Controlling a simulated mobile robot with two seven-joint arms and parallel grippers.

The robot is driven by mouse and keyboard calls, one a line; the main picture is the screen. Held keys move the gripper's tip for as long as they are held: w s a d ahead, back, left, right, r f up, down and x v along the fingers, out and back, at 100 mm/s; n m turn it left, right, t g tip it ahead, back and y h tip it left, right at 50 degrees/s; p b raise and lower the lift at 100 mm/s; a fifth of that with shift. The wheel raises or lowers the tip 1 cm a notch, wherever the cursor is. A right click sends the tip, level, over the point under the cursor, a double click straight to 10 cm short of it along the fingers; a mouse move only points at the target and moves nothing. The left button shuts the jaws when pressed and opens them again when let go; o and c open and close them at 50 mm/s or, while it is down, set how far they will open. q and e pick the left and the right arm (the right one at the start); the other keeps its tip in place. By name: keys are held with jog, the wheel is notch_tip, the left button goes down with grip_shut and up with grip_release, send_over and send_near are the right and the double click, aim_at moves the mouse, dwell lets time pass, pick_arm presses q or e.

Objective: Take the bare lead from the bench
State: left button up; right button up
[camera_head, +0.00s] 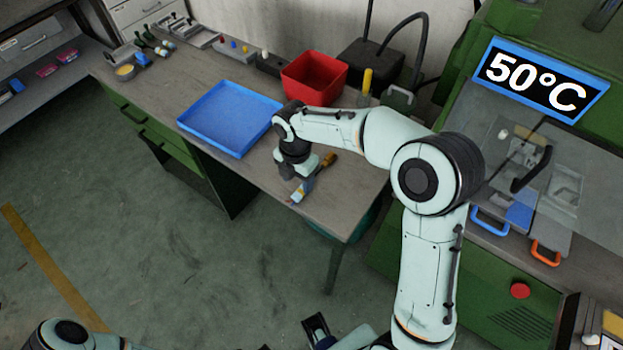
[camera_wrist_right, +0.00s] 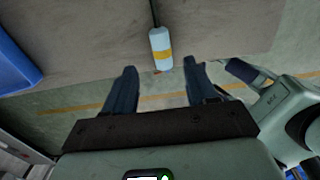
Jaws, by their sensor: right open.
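A pale blue-white cylinder with a yellow band (camera_wrist_right: 160,48) lies on the bench near its front edge in the right wrist view. A thin dark cord runs from its far end, so it looks like the bare lead. My right gripper (camera_wrist_right: 158,72) is open, its two dark blue fingers apart, with the cylinder just beyond and between the tips; nothing is held. In the head view my right gripper (camera_head: 300,187) points down at the bench's front edge and hides most of what lies under it. Part of my left gripper (camera_head: 317,327) shows at the bottom; its jaws are unclear.
An orange-handled tool (camera_head: 328,160) lies beside the right gripper. A blue tray (camera_head: 228,143) and a red bin (camera_head: 312,92) stand on the bench (camera_head: 262,182). A green machine with a "50°C" sign (camera_head: 540,80) stands at right.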

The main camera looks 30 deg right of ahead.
aim_at(300, 191)
jog(key=f, duration=0.5)
jog(key=shift+s+d+f, duration=0.1)
jog(key=shift+d, duration=0.1)
jog(key=shift+c, duration=0.4)
grip_shut()
